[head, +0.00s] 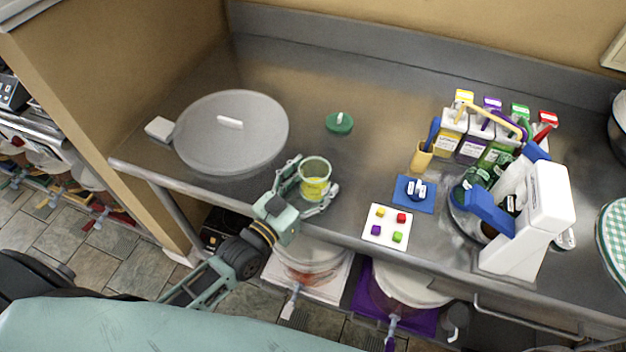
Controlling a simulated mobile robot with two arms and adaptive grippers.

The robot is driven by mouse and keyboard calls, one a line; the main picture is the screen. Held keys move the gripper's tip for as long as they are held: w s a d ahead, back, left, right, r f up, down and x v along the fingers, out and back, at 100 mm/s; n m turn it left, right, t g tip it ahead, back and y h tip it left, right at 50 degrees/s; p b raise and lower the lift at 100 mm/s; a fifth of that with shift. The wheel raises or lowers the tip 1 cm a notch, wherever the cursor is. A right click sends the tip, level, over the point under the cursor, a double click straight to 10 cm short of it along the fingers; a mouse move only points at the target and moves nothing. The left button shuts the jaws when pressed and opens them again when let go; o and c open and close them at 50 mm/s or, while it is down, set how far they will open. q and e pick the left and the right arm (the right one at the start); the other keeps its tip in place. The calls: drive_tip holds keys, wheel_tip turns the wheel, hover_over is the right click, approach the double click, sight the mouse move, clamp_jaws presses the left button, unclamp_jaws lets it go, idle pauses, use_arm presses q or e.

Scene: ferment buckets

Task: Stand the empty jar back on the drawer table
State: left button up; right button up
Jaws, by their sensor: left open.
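The jar (315,170) is a small clear greenish cup with a yellow label. It stands upright near the front edge of the steel drawer table (370,120). My left gripper (318,190) is open, with one finger on each side of the jar; I cannot tell whether either finger touches it. No contents show clearly inside the jar. A green lid (339,124) with a pale knob lies on the table behind and right of the jar. My right gripper is not in view.
A large round grey lid (230,135) lies left. A white tile with coloured cubes (386,226) and a blue mat (414,194) lie right of the jar. Bottles (452,130) and a white machine (535,225) crowd the right. Buckets (405,285) stand below. The table's back middle is clear.

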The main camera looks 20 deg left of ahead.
use_arm(q)
drive_tip(key=shift+r, duration=0.25)
drive_tip(key=b+v, duration=0.2)
drive_tip(key=v, duration=1)
drive_tip(key=shift+s+f, duration=0.1)
